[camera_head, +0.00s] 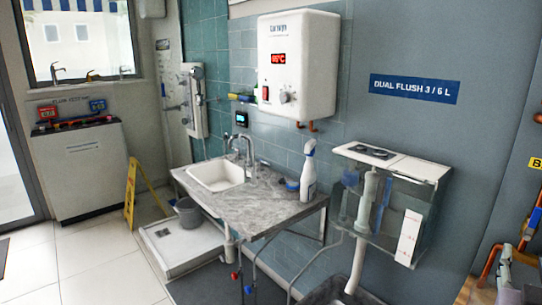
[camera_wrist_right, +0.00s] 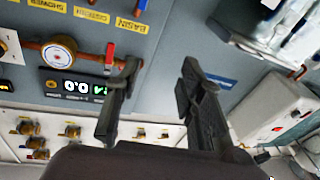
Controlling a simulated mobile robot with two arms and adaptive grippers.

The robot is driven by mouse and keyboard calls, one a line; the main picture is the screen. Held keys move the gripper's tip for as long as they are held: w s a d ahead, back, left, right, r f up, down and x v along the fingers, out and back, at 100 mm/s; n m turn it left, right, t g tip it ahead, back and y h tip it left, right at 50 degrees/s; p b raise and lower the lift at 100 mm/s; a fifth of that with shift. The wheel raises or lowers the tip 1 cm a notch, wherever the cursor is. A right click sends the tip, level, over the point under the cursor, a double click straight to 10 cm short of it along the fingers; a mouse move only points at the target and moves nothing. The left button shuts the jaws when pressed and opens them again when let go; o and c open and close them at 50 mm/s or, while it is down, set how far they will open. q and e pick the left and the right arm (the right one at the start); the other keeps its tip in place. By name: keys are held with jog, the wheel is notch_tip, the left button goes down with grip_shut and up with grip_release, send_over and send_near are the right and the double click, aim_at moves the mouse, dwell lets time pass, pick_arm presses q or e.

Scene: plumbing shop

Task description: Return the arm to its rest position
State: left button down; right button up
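My right gripper (camera_wrist_right: 158,72) shows in the right wrist view with its two dark fingers spread apart and nothing between them. A wall panel with yellow labels lies behind it. A red valve handle (camera_wrist_right: 109,57) appears close beside the left finger in the picture; I cannot tell whether they touch. Neither gripper shows in the head view, and my left gripper is in no view.
A round gauge (camera_wrist_right: 57,53), a digital display (camera_wrist_right: 73,87) and brass valves (camera_wrist_right: 38,142) line the panel. In the head view are the water heater (camera_head: 297,66), clear cistern (camera_head: 385,205), spray bottle (camera_head: 308,175), grey counter (camera_head: 255,205) and yellow floor sign (camera_head: 131,192).

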jog(key=s+a+f+n+g+y, duration=0.15)
jog(key=a+f+y, duration=0.35)
jog(key=f, duration=0.5)
jog(key=s+a+f+n+g+y, duration=0.1)
jog(key=a+f+n+g+y, duration=0.2)
jog(key=a+f, duration=0.6)
jog(key=s+a+f+n+g+y, duration=0.2)
jog(key=s+a+f+g, duration=0.15)
jog(key=s+f, duration=0.45)
jog(key=s+a+f+n+g+y, duration=0.2)
jog(key=s+a+f+g, duration=0.1)
jog(key=s+a+f, duration=0.3)
jog(key=s+f+g, duration=0.1)
jog(key=s+f, duration=0.1)
jog(key=f, duration=1.2)
jog(key=s+f+g, duration=0.1)
jog(key=s+f, duration=0.1)
jog(key=f, duration=1.3)
jog(key=s+d+f+g, duration=0.1)
jog(key=s+d+f, duration=0.2)
jog(key=s+f, duration=1.2)
jog(key=shift+s, duration=0.6)
